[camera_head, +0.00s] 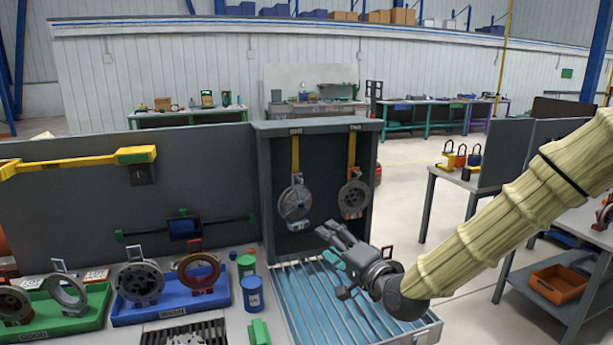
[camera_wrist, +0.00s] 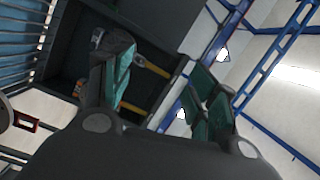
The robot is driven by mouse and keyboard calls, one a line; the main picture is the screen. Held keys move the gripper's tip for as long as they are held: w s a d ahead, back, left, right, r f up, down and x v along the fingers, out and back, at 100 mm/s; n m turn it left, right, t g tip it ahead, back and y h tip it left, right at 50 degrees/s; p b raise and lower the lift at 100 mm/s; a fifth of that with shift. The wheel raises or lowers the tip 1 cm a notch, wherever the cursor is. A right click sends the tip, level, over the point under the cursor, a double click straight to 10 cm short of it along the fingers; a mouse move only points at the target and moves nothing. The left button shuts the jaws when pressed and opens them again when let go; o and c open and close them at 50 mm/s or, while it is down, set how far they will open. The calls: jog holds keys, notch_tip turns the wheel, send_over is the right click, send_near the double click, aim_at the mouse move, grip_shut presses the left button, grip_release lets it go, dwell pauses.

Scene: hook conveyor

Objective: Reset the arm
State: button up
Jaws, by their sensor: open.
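My gripper (camera_head: 338,250) is in front of the grey cabinet with the hook labels, above the slatted blue tray at its foot. Its fingers point up and left, stand apart and hold nothing. In the wrist view the two teal-padded fingers (camera_wrist: 165,95) are spread wide with nothing between them. The cream sleeve (camera_head: 500,225) of my arm comes in from the right. Two round metal parts hang on yellow straps inside the cabinet: a grey disc (camera_head: 294,203) on the left and a ring-like part (camera_head: 354,198) on the right. My gripper is apart from both.
The slatted tray (camera_head: 290,300) lies below my gripper. A green tray (camera_head: 60,325) and a blue tray (camera_head: 175,312) hold ring parts at left. A blue can (camera_head: 252,294) and green pieces stand between. A grey table (camera_head: 452,178) with padlocks stands at right. Floor beyond the cabinet is clear.

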jog(key=s+d+f+n+g+h, duration=0.15)
jog(key=s+f, duration=0.25)
jog(key=f, duration=0.6)
jog(key=s+d+f+g+h, duration=0.1)
jog(key=s+f+g, duration=0.25)
jog(key=f, duration=0.65)
jog(key=s+d+f+n+g+h, duration=0.15)
jog(key=s+f, duration=0.35)
jog(key=f, duration=0.5)
jog(key=s+d+f+n+g+h, duration=0.2)
jog(key=s+d+f+g, duration=0.15)
jog(key=s+f, duration=0.55)
jog(key=s+d+f+n+g+h, duration=0.15)
jog(key=s+d+f, duration=0.35)
jog(key=s, duration=0.8)
jog(key=s+d+f+n+g+h, duration=0.2)
jog(key=s+d+f+g, duration=0.3)
jog(key=s, duration=0.6)
notch_tip(320, 180, down, 11)
jog(key=a+t+b, duration=0.1)
jog(key=b, duration=0.9)
jog(key=shift+w, duration=0.25)
jog(key=shift+a+m+t, duration=0.1)
jog(key=shift+m+t, duration=0.15)
